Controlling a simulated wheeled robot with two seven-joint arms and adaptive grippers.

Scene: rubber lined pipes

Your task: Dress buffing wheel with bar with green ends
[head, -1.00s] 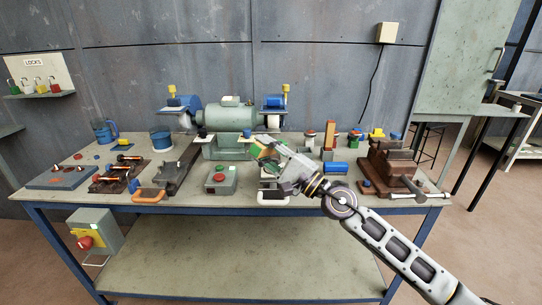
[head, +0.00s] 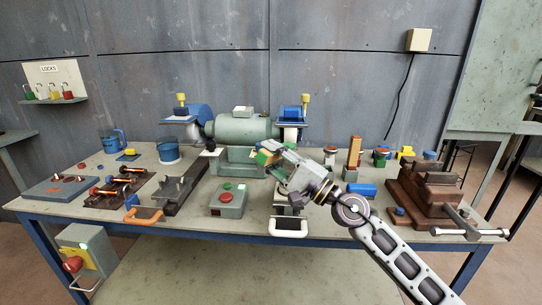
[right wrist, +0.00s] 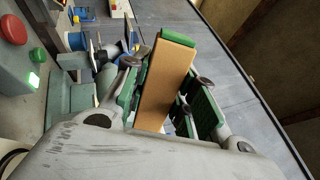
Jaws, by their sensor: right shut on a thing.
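The tan bar with green ends (right wrist: 166,80) is in my right gripper (right wrist: 163,92), between its green-padded fingers, with one green end pointing away in the right wrist view. In the head view my right gripper (head: 276,158) is in front of the green bench grinder (head: 240,128), a little below and left of its right-hand wheel. That pale wheel (head: 291,135), apparently the buffing wheel, sits under a blue guard. The bar appears apart from it. The bar is mostly hidden by the fingers in the head view. My left gripper is not in view.
A control box with red and green buttons (head: 229,199) stands in front of the grinder. A brown vise (head: 437,190) is at the right. A tan upright block (head: 354,152) and small cups stand between.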

